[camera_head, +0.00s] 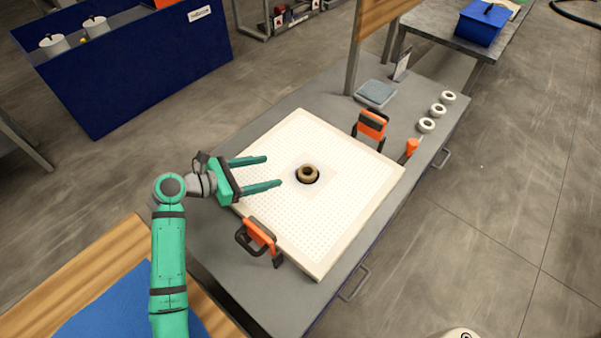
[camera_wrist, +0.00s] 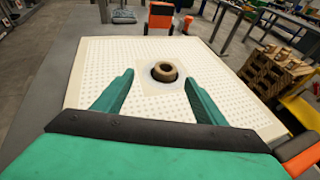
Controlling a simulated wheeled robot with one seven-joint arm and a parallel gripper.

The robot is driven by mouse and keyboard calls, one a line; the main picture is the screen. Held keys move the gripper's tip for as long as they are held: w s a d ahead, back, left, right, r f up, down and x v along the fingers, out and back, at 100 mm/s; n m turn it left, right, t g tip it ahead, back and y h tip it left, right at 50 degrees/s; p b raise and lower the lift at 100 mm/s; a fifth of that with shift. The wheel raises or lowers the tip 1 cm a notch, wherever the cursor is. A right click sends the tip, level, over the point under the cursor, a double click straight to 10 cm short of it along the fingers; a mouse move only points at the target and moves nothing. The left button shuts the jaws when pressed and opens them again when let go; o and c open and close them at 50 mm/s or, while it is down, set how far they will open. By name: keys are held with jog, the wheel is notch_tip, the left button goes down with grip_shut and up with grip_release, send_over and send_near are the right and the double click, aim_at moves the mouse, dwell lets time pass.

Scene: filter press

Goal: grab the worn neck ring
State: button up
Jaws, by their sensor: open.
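The worn neck ring (camera_head: 307,173) is a brownish ring seated around the dark hole at the middle of the white perforated filter plate (camera_head: 330,241). In the wrist view the ring (camera_wrist: 164,71) lies ahead of the fingertips, between their lines and slightly right of centre. My gripper (camera_head: 274,171) is open and empty, with two green fingers reaching over the left part of the plate. The fingertips are short of the ring and do not touch it. My gripper also shows in the wrist view (camera_wrist: 158,76). How high the fingers are above the plate is hard to tell.
Orange-and-black clamp handles stand at the plate's near edge (camera_head: 261,236) and far edge (camera_head: 371,125). Several white rings (camera_head: 427,125) lie at the bench's right side, near a small orange object (camera_head: 411,147) and a grey-blue pad (camera_head: 376,93). The plate around the ring is clear.

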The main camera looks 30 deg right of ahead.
jog(key=shift+s+d+f+m+g+y, duration=0.35)
jog(key=shift+s+d+f, duration=0.35)
jog(key=shift+d+f, duration=0.25)
send_near(312, 171)
jog(key=shift+x, duration=2.8)
jog(key=shift+s+r, duration=0.1)
jog(key=shift+r, duration=0.05)
jog(key=c, duration=1.1)
